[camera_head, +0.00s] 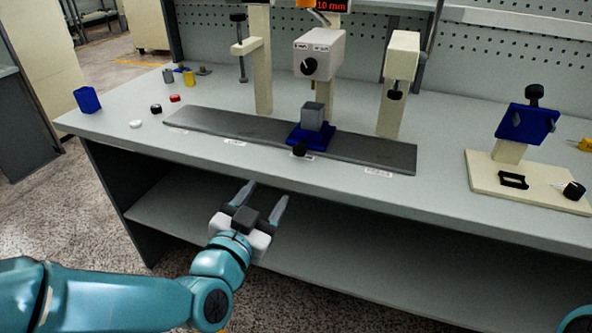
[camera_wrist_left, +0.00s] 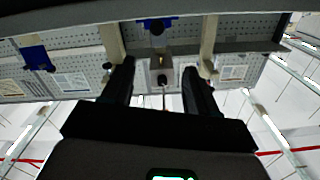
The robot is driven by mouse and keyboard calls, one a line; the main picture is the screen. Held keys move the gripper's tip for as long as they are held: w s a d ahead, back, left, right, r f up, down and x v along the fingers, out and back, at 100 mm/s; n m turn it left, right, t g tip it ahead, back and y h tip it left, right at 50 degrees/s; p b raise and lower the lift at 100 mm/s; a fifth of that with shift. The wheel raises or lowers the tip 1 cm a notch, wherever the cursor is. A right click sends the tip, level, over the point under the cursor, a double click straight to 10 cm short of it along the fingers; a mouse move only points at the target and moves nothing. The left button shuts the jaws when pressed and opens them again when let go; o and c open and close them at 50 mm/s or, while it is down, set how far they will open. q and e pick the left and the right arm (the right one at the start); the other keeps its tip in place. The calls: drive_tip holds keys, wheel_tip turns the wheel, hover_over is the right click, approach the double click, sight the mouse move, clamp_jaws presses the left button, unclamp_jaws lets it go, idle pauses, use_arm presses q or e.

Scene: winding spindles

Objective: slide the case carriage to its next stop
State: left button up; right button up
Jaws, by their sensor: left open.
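The case carriage (camera_head: 311,138) is a blue block with a black knob (camera_head: 299,150) at its front. It sits on the long dark rail (camera_head: 222,124), near the middle label. A grey square case (camera_head: 312,115) stands upright on the carriage. My left gripper (camera_head: 261,196) is open and empty, in front of the bench edge and below the bench top, to the left of the carriage and apart from it. In the left wrist view the carriage (camera_wrist_left: 154,21) shows at the top, beyond the two dark fingers. My right gripper is not in view.
Cream posts (camera_head: 259,62) stand behind the rail, one bearing a grey box with a black dial (camera_head: 319,55). A blue fixture on a cream base (camera_head: 524,178) is at the right. A blue block (camera_head: 87,100) and small coloured pieces lie at the left. The bench front strip is clear.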

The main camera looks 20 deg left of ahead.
sight(298, 151)
use_arm(q)
drive_tip(key=w, duration=1)
drive_tip(key=w+d, duration=0.1)
drive_tip(key=w, duration=0.5)
drive_tip(key=shift+w+f, duration=0.1)
drive_tip(key=shift+f, duration=0.15)
clamp_jaws()
drive_tip(key=shift+a, duration=0.1)
